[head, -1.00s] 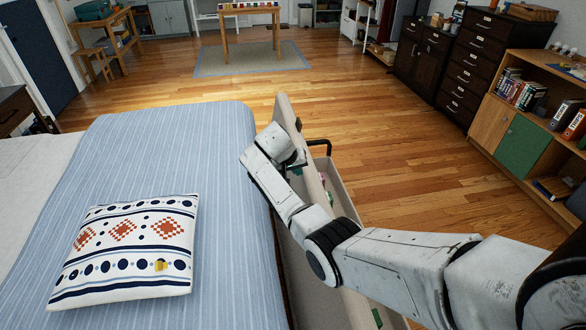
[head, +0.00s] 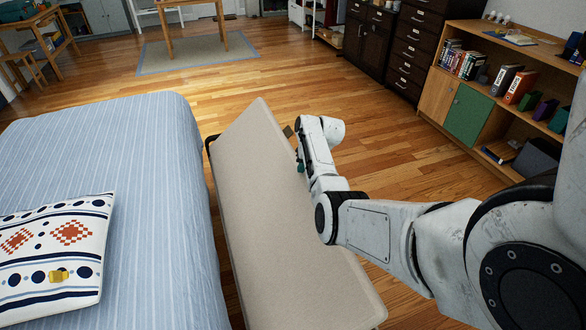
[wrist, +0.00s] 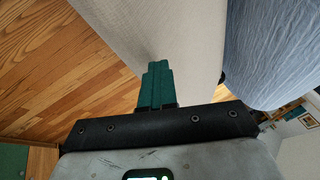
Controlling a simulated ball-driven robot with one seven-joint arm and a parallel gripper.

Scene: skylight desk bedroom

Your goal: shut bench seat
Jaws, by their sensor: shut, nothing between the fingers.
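The bench seat's beige lid (head: 275,215) lies beside the bed in the head view. It has swung over the box, with its right edge seeming raised, so it looks tilted rather than flat. The lid hides the box and its contents. My gripper (head: 300,161), with teal fingers, is at the lid's right edge, toward its far end. In the wrist view the shut fingers (wrist: 156,84) are empty and point at the beige lid (wrist: 185,35). I cannot tell whether they touch it.
The bed (head: 150,190) with a patterned pillow (head: 55,250) stands close along the bench's left side. A black handle bar (head: 210,146) shows at the bench's far left corner. Open wooden floor (head: 400,150) lies to the right, before a low bookcase (head: 485,90).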

